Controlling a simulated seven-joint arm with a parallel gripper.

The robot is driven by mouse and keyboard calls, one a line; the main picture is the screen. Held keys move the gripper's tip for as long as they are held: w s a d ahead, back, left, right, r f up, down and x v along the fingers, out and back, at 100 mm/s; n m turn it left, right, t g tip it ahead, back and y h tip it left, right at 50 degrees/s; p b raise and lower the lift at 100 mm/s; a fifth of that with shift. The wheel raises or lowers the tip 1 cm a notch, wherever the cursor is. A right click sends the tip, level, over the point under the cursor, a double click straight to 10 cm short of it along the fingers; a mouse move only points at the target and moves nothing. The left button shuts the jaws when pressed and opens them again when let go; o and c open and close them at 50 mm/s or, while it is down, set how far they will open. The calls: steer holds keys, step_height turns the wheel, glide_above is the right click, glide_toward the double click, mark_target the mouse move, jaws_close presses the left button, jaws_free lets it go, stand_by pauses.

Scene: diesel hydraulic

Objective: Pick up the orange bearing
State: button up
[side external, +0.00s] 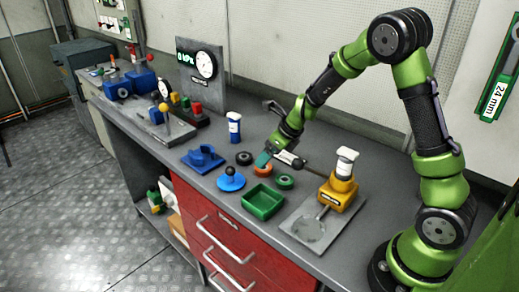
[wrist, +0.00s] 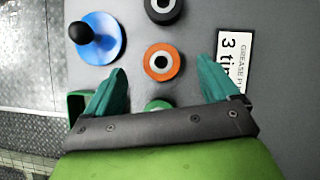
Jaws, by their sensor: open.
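The orange bearing (wrist: 162,62) is a small ring with a pale centre, lying flat on the grey bench. In the wrist view it lies ahead of my fingertips, between their two lines. It also shows in the side view (side external: 263,170), partly covered by my gripper (side external: 264,158). My gripper also shows in the wrist view (wrist: 160,82), with its teal fingers wide apart and nothing between them. A black bearing (wrist: 163,8) lies just beyond the orange one. A green bearing (wrist: 158,104) is partly hidden by my gripper body.
A blue disc with a black knob (side external: 231,178) stands left of the bearings. A green tray (side external: 263,202) is in front. A white label (wrist: 235,65) lies to the right in the wrist view. A yellow unit (side external: 338,192) stands on a grey plate at right.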

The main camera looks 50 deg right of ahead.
mark_target(265, 167)
steer(key=f, duration=0.2)
steer(key=w+f, duration=0.1)
steer(key=f, duration=0.1)
steer(key=shift+a+f, duration=0.1)
steer(key=shift+f, duration=0.3)
steer(key=shift+w+f, duration=0.15)
steer(key=shift+w, duration=0.1)
steer(key=c, duration=1.2)
